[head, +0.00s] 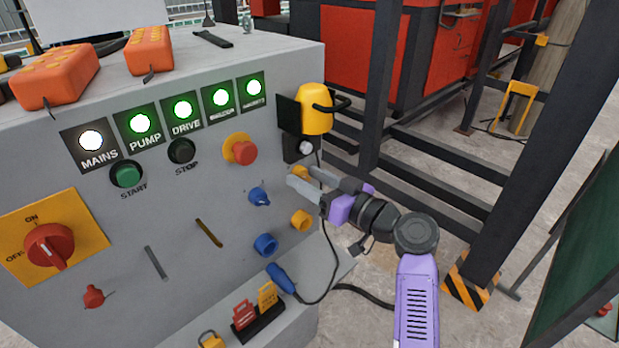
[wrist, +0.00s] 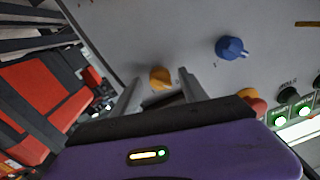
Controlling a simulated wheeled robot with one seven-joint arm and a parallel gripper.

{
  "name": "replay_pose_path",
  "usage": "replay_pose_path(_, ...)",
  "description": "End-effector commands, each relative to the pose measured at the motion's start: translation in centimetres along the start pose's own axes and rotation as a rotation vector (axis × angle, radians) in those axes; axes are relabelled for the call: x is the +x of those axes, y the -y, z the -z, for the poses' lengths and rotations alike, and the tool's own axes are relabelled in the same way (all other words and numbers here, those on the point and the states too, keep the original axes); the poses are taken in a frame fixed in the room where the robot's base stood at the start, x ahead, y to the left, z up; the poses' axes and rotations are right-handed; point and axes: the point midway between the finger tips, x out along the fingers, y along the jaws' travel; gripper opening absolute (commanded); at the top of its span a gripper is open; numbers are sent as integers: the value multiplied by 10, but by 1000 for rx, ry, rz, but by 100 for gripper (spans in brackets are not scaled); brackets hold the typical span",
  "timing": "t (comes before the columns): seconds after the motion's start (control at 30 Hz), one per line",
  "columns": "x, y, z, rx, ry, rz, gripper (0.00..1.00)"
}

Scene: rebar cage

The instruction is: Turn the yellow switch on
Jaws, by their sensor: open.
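The yellow switch (head: 299,172) is a small knob on the right side of the grey panel (head: 215,185); in the head view my gripper partly covers it. In the wrist view the yellow switch (wrist: 160,76) shows between the two finger ends. My gripper (head: 302,181) is open, with its fingers pointing at the panel close to the knob. Its fingers (wrist: 158,84) stand on either side of the switch in the wrist view. I cannot tell whether they touch it, nor clearly which way the knob points.
A blue knob (head: 259,197) sits left of the yellow switch, with a red mushroom button (head: 243,152) above. A yellow socket (head: 302,220) and a blue socket (head: 265,245) lie below. Dark frame posts (head: 380,80) stand right.

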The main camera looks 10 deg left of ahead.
Motion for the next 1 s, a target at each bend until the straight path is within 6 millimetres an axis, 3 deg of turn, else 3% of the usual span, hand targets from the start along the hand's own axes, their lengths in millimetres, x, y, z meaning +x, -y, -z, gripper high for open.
replay_pose_path(0.13, 0, 0, 0, 0, 0, 0, 51)
replay_pose_path(0.17, 0, 0, 0, 0, 0, 0, 47)
replay_pose_path(0.4, 0, 0, 0, 0, 0, -1, 0)
replay_pose_path(0.77, -1, -1, 0, 39, -3, -2, 0)
replay_pose_path(1.0, -1, -2, -1, 175, -12, -1, 0)
